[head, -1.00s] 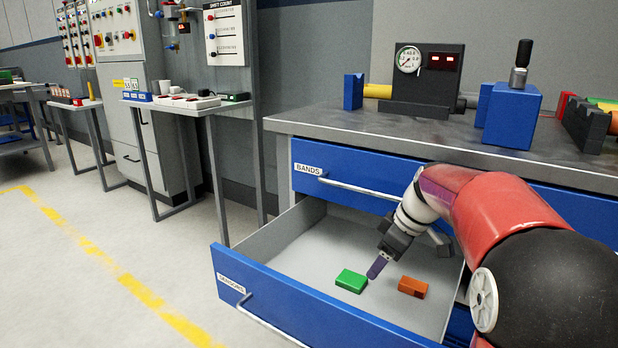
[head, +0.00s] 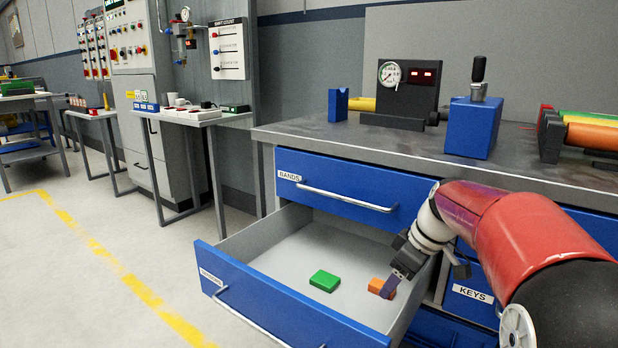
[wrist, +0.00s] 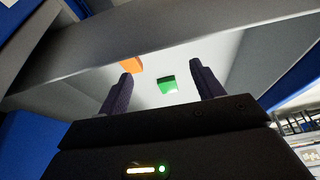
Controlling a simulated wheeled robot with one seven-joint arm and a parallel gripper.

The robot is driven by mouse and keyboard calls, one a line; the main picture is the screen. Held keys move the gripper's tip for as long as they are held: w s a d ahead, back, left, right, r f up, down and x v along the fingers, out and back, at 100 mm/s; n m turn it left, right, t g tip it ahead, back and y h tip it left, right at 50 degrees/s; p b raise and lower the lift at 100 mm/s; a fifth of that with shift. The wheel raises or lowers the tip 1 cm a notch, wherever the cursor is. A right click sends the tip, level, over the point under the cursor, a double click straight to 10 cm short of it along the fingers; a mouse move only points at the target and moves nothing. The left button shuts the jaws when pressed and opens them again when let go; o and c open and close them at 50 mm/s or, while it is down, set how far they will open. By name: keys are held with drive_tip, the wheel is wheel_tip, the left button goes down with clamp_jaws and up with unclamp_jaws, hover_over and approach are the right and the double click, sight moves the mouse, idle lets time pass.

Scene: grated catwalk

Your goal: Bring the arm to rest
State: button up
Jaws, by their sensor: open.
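My gripper (head: 392,284) hangs over the right side of an open drawer (head: 262,245) in the head view, fingers pointing down. In the wrist view my gripper (wrist: 160,88) has its two dark fingers spread apart with nothing held between them. A green block (head: 324,281) lies on the drawer floor, and it also shows in the wrist view (wrist: 168,85) beyond the fingers.
The drawer's blue front (head: 280,312) sticks out from the workbench (head: 330,140). Above it is a shut drawer labelled BANDS (head: 345,190). A gauge box (head: 403,95) and a blue block with a black handle (head: 472,125) stand on the bench top.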

drive_tip(key=s+a+r+m+t+h+p, duration=0.1)
drive_tip(key=s+r+m+p, duration=0.2)
drive_tip(key=s, duration=0.5)
drive_tip(key=s+r+m+t+h+p, duration=0.1)
drive_tip(key=s+r+m+p, duration=0.2)
drive_tip(key=s, duration=0.5)
drive_tip(key=s+a+r+m+h+p, duration=0.1)
drive_tip(key=s+r+m+p, duration=0.2)
drive_tip(key=s, duration=0.6)
drive_tip(key=shift+a+r+m+t+p, duration=0.15)
drive_tip(key=shift+a+m+t+p, duration=0.35)
drive_tip(key=shift+p, duration=0.55)
drive_tip(key=shift+d, duration=0.2)
